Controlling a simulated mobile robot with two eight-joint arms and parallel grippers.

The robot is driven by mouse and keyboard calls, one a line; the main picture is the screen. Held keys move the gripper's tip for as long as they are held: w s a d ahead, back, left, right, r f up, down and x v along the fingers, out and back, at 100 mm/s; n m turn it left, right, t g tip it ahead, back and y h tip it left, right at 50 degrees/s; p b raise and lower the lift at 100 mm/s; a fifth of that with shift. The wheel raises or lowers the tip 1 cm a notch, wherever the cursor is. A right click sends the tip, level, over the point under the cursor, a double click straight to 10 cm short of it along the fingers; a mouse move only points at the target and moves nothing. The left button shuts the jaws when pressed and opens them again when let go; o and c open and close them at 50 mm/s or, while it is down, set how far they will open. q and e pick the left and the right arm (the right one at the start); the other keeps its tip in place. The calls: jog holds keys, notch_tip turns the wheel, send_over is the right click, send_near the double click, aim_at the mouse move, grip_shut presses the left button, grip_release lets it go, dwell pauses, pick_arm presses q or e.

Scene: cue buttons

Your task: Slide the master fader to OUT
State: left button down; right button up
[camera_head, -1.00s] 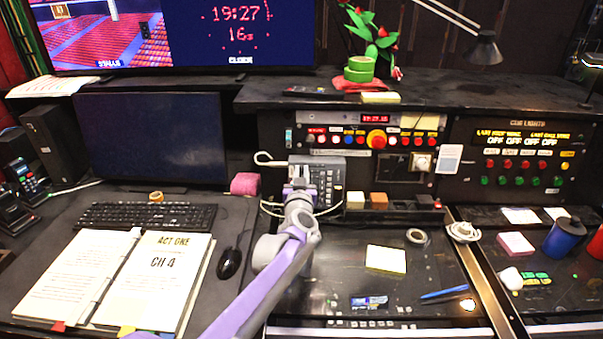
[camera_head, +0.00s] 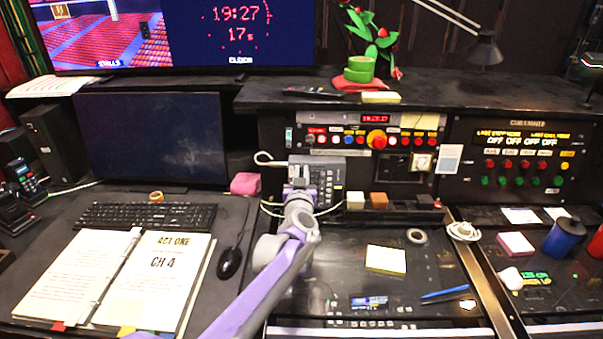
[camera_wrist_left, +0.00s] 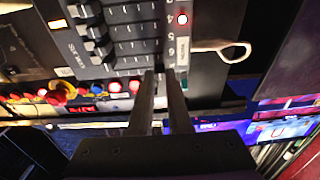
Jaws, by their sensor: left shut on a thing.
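My left gripper (camera_head: 300,172) is at the panel's left part. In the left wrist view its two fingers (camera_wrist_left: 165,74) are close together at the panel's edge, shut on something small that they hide. I cannot tell clearly that this is the master fader's cap, nor read an OUT mark. My right gripper is not in view.
A white cable loop (camera_head: 270,158) sticks out left of the panel. A row of buttons with a large red knob (camera_head: 376,139) is above right. Small blocks (camera_head: 379,200) stand at right. An open script (camera_head: 150,275), mouse (camera_head: 229,263) and keyboard (camera_head: 147,216) lie left.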

pick_arm(q)
jog(key=d+b, duration=0.2)
jog(key=d, duration=0.3)
jog(key=shift+d+f, duration=0.1)
jog(key=shift+d, duration=0.65)
jog(key=c, duration=0.8)
grip_release()
jog(key=shift+w, duration=0.1)
jog(key=shift+c, duration=0.2)
jog(key=b, duration=0.1)
send_near(324, 165)
jog(key=s, duration=0.5)
jog(key=shift+d, duration=0.15)
